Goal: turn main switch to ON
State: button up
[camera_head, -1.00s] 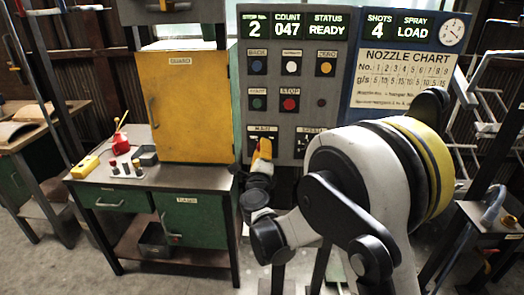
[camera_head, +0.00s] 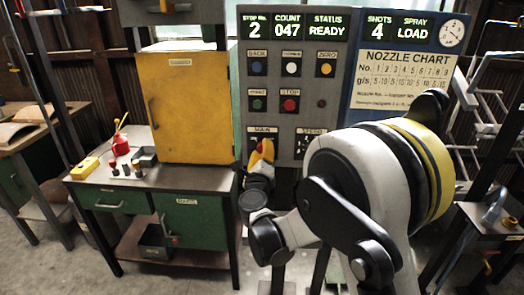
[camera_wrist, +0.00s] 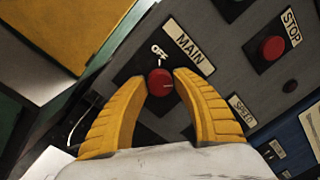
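The main switch is a red round knob (camera_wrist: 160,82) on a dark plate, below the MAIN label (camera_wrist: 189,43) on the grey control panel (camera_wrist: 228,70). An OFF mark (camera_wrist: 158,50) shows beside the knob in the wrist view; no ON mark is readable. My gripper (camera_wrist: 160,80) has two yellow ribbed fingers, spread apart, with the knob between their tips. Small gaps seem to show on both sides of the knob, but contact is hard to judge. In the head view my gripper (camera_head: 262,152) is in front of the panel, just below the MAIN label (camera_head: 262,130), and largely covers the switch.
The red STOP button (camera_head: 290,104) is above and right of the switch. The SPEED control (camera_head: 309,143) is just right of it. A yellow cabinet (camera_head: 185,105) stands close on the left, on a green bench (camera_head: 110,199) with a red oil can (camera_head: 120,144).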

jog(key=shift+o, duration=1.2)
jog(key=s, duration=1.2)
jog(key=shift+a+f, duration=0.2)
jog(key=shift+f, duration=0.2)
